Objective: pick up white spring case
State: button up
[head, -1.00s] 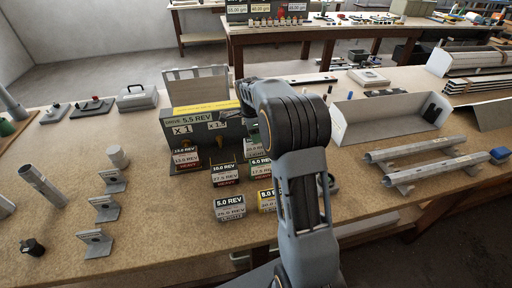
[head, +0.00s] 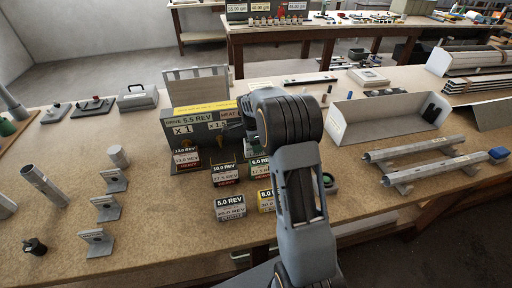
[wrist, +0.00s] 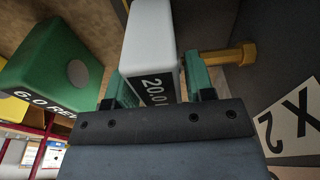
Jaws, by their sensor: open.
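The white spring case (wrist: 152,35) is a white block with rounded edges and a dark label reading "20.0", partly cut off by my gripper. It shows in the middle of the wrist view. My gripper (wrist: 160,88) is open, with one green finger on each side of the case's near end. I cannot tell whether either finger touches it. In the head view my own arm hides most of the gripper and the white case.
A green 6.0 REV case (wrist: 62,65) stands close left of the white case. A brass bolt (wrist: 230,55) juts from the dark panel (wrist: 285,60) close on the right. Other labelled cases, such as the 5.0 REV one (head: 230,207), stand in front of the drive box.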

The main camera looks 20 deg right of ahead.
jog(key=shift+f, duration=0.2)
jog(key=shift+c, duration=0.2)
jog(key=c, duration=0.8)
